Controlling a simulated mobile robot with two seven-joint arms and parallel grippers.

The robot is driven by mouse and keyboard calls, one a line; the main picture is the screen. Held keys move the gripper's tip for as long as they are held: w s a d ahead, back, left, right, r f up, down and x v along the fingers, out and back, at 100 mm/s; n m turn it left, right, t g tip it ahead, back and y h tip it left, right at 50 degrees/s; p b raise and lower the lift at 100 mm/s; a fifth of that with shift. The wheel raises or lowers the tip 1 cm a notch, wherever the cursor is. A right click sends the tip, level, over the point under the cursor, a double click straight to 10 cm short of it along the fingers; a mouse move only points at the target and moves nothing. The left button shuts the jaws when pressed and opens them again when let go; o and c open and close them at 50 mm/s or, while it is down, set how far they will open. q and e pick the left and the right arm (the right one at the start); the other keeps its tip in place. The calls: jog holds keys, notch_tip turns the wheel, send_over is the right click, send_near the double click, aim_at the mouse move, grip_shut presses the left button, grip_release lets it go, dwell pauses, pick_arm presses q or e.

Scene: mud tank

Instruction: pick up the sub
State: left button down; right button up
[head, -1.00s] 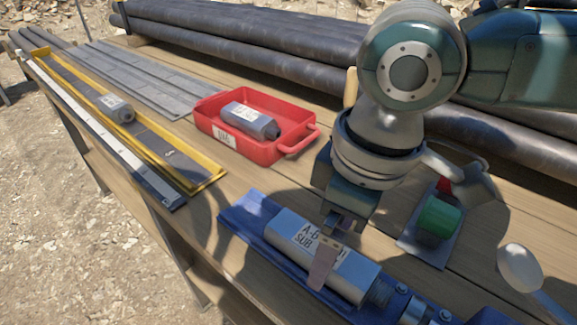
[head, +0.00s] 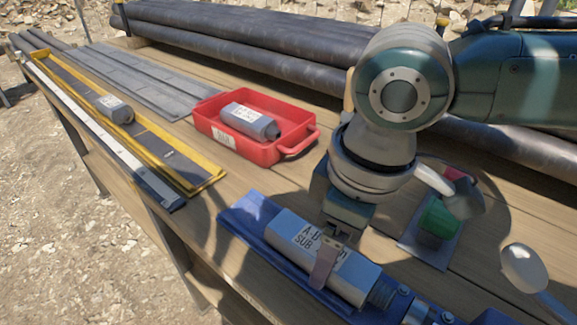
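The sub (head: 300,235), a grey-blue block with a dark label reading roughly "A-6 SUB" and a threaded end at right, lies on a blue tray (head: 245,212) at the front of the bench. My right gripper (head: 328,262) points down over its middle. One finger crosses the sub's near face and partly covers the label. The other finger is hidden, so I cannot tell whether the gripper grips the sub. My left gripper is not in view.
A red tray (head: 205,118) holds another grey sub (head: 248,120). A yellow-edged rack (head: 205,183) at left carries a small grey sub (head: 114,109). A green roll (head: 438,218) and dark pipes (head: 230,48) lie behind and beside my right arm.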

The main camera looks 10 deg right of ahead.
grip_shut()
jog(key=shift+r, duration=0.1)
